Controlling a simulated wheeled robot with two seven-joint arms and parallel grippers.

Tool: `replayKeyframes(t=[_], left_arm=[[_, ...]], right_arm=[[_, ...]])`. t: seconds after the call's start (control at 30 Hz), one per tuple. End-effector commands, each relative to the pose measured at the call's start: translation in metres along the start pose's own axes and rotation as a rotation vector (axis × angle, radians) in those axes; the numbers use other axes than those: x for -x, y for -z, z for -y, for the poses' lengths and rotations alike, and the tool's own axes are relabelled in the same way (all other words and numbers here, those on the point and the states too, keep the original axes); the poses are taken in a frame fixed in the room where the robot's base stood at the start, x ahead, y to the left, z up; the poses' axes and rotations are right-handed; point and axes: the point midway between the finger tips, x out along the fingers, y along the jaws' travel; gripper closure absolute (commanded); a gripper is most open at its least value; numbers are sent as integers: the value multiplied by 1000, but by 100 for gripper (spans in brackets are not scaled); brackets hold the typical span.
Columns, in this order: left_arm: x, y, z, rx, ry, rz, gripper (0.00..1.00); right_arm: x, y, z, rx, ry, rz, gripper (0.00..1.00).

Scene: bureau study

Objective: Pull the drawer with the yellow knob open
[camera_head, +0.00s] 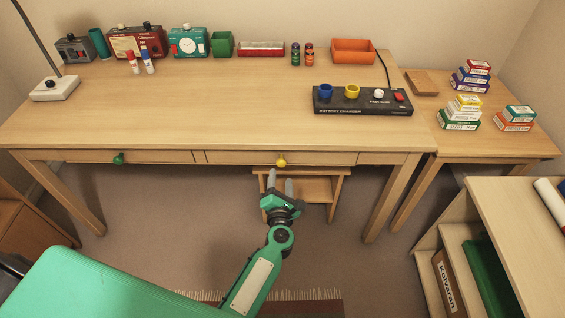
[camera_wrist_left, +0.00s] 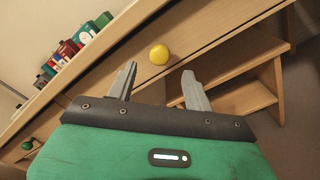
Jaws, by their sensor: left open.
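The yellow knob (camera_head: 281,161) sits on the front of the right-hand desk drawer (camera_head: 235,157), which is shut flush with the desk. My left gripper (camera_head: 281,184) is below and in front of the knob in the head view, fingers pointing up toward the drawer front. In the left wrist view the yellow knob (camera_wrist_left: 159,54) lies ahead of the two spread fingers (camera_wrist_left: 160,88), roughly between them. My right gripper is in neither view.
A green knob (camera_head: 119,158) marks the left drawer. A small wooden stool or shelf (camera_head: 318,188) stands under the desk behind my left gripper. A black battery charger (camera_head: 362,103) is on the desktop. A shelf unit (camera_head: 510,215) stands at the right.

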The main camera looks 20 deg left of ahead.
Motion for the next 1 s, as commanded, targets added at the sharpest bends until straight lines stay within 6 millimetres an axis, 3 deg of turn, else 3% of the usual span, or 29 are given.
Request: replayKeyframes(t=[0.2,0.4,0.87,1.0], left_arm=[[-40,0,0,-2,-1,1,48],[-65,0,0,-2,1,1,48],[-76,0,1,-1,1,0,48],[-76,0,1,-2,1,0,72]], right_arm=[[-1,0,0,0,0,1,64],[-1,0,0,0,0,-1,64],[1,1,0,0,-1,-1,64],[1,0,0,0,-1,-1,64]])
